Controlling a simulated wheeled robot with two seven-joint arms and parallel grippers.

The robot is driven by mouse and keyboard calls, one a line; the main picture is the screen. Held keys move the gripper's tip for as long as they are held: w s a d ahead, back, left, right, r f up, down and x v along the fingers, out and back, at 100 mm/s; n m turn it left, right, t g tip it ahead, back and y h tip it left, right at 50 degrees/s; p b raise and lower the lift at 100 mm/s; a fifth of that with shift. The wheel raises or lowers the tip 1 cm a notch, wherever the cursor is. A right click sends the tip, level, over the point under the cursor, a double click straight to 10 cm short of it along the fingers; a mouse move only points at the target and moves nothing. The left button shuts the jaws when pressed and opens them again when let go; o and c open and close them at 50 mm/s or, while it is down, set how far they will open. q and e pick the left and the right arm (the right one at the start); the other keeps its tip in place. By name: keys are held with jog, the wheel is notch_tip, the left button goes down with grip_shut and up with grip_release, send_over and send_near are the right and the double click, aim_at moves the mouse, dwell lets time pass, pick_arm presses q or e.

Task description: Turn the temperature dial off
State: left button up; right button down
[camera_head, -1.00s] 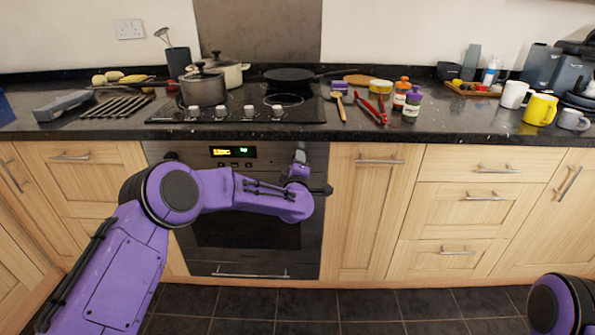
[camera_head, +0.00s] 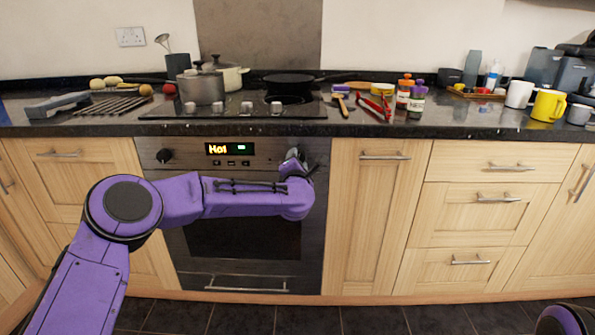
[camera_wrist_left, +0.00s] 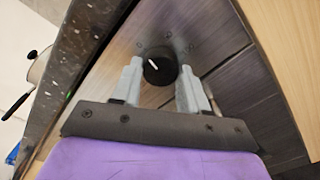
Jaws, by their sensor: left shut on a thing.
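In the left wrist view, a round black dial (camera_wrist_left: 160,66) with a white pointer line sits on the oven's metal panel, with small marks around it. My left gripper (camera_wrist_left: 160,78) has one finger on each side of the dial and is shut on it. In the head view my left gripper (camera_head: 293,160) is at the right end of the oven panel and hides this dial. My right gripper is out of view.
Another black oven knob (camera_head: 164,156) is at the panel's left end. The oven handle (camera_head: 246,288) is low on the door. The worktop edge (camera_head: 380,128) overhangs above, and hob knobs (camera_head: 247,108) line the hob front. A cupboard door (camera_head: 375,220) is right of the oven.

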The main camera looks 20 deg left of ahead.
pick_arm(q)
jog(key=shift+f+n+b, duration=0.1)
jog(key=shift+n+b, duration=0.95)
jog(key=shift+n, duration=0.25)
jog(key=o, duration=1)
jog(key=v, duration=1)
jog(key=shift+s, duration=0.25)
jog(key=shift+d, duration=0.1)
